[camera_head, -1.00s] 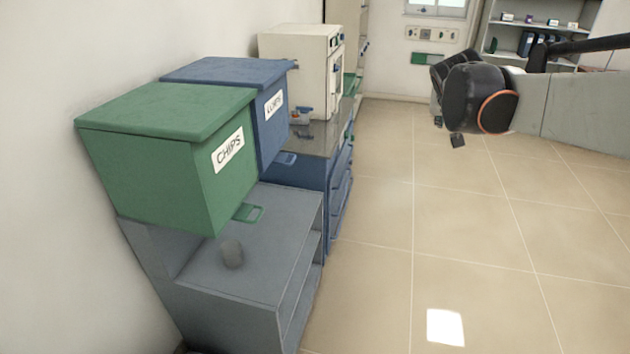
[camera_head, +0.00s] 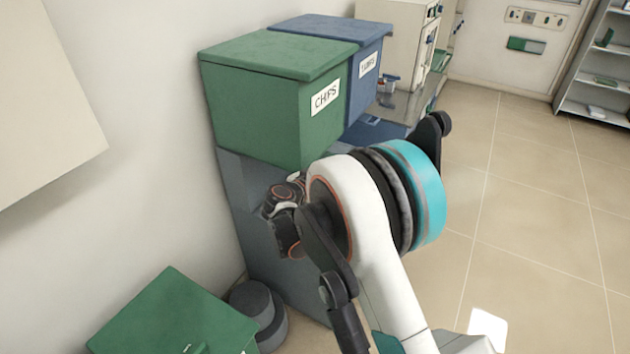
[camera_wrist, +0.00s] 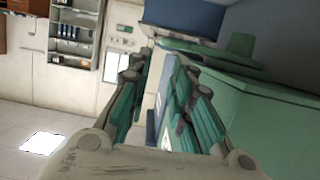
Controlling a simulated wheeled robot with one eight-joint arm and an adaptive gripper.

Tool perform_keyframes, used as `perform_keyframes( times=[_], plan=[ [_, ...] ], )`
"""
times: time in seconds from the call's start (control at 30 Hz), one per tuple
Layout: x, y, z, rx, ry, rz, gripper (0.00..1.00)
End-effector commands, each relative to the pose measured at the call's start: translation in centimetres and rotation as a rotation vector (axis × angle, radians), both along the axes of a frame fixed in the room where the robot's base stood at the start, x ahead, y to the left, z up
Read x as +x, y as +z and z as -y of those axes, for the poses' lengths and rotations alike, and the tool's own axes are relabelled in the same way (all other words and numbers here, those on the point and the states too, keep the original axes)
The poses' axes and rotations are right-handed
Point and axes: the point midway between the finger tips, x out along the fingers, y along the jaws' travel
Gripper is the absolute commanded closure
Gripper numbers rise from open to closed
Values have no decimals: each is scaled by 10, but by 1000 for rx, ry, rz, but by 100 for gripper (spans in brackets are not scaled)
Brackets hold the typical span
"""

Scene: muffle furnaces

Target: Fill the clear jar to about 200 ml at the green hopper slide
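The green hopper (camera_head: 255,110), labelled CHIPS, sits on a grey stand (camera_head: 245,205) in the head view. It fills the right of the wrist view (camera_wrist: 275,120), where a green projecting piece (camera_wrist: 205,52), perhaps its slide, stands out. My gripper (camera_wrist: 155,90) shows in the wrist view beside the green hopper, with its teal-padded fingers apart. I cannot make out a jar between them. In the head view my arm covers the space below the hopper and hides the gripper, the slide and the spot where a small grey jar showed earlier.
The blue hopper (camera_head: 364,83), labelled LUMPS, stands behind the green one. A cream furnace (camera_head: 395,40) is farther back. A green-lidded box (camera_head: 175,315) and a round grey container (camera_head: 258,310) are at the lower left. The floor at the right is clear.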

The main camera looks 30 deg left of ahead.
Motion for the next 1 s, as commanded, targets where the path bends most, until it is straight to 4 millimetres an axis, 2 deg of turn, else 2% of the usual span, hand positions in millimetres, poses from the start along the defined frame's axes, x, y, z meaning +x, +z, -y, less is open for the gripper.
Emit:
perform_keyframes(
  times=[0.17,0.7,1.0],
  plan=[
    [4,-8,-4,4,1,8,79],
    [91,-36,3,4,1,7,79],
    [122,-45,6,3,2,7,79]
  ],
)
